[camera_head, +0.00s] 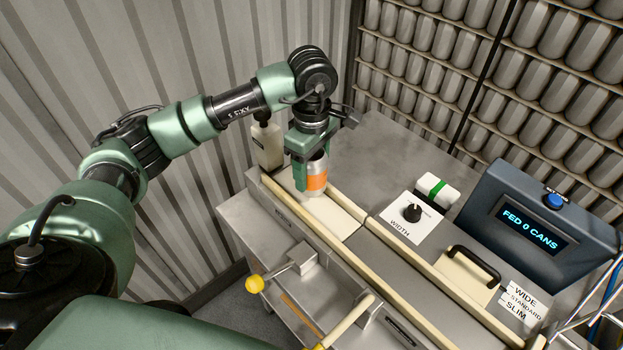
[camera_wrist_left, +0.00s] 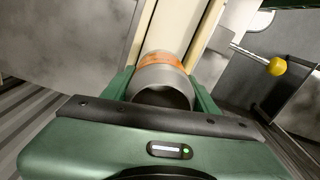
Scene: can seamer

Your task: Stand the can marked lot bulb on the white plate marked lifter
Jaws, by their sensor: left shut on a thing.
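A silver can with an orange band (camera_head: 317,182) is between the fingers of my left gripper (camera_head: 308,176), upright or nearly so. It also shows in the wrist view (camera_wrist_left: 164,72), with a green finger on each side. My left gripper is shut on it. The lot name on the can is not readable. The can is over the off-white plate (camera_head: 340,219) at the left end of the rail channel. I cannot tell whether its base touches the plate. My right gripper is not in view.
Cream rails (camera_head: 405,286) run to the lower right. A width dial (camera_head: 412,213), a black-handled block (camera_head: 466,275) and a display reading "FED 0 CANS" (camera_head: 533,225) are right. A yellow-knobbed lever (camera_head: 255,284) sticks out in front.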

